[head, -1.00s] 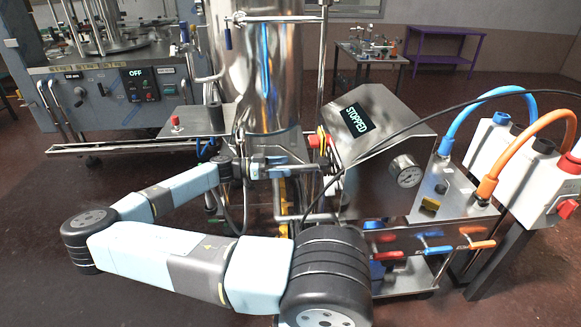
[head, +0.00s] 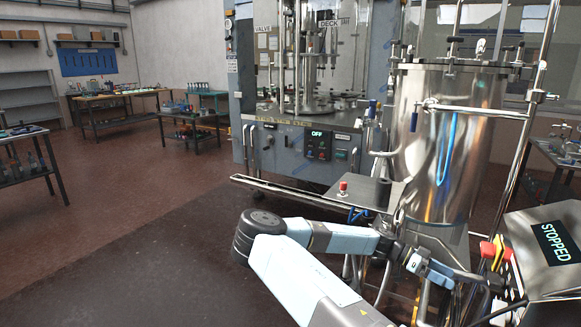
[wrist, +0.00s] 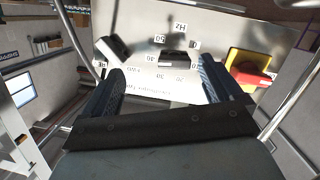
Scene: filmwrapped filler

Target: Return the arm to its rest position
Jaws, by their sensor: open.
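My arm (head: 290,262) reaches from the bottom of the head view, bends at a black joint at left, and runs right to my gripper (head: 452,276). The gripper is in front of the lower part of the steel tank, short of a red and yellow switch (head: 495,250). In the wrist view my gripper (wrist: 160,68) has its two dark fingers wide apart with nothing between them. Beyond them is a pale panel (wrist: 145,50) with a dial scale marked in Hz and a black knob (wrist: 174,56). The red and yellow switch (wrist: 248,72) is right of the fingers.
The steel tank (head: 445,140) stands behind my gripper. A steel box with a STOPPED display (head: 556,243) is at right. A grey machine with an OFF display (head: 318,134) and a shelf with a red button (head: 343,186) are behind the arm. Floor (head: 120,235) at left is clear.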

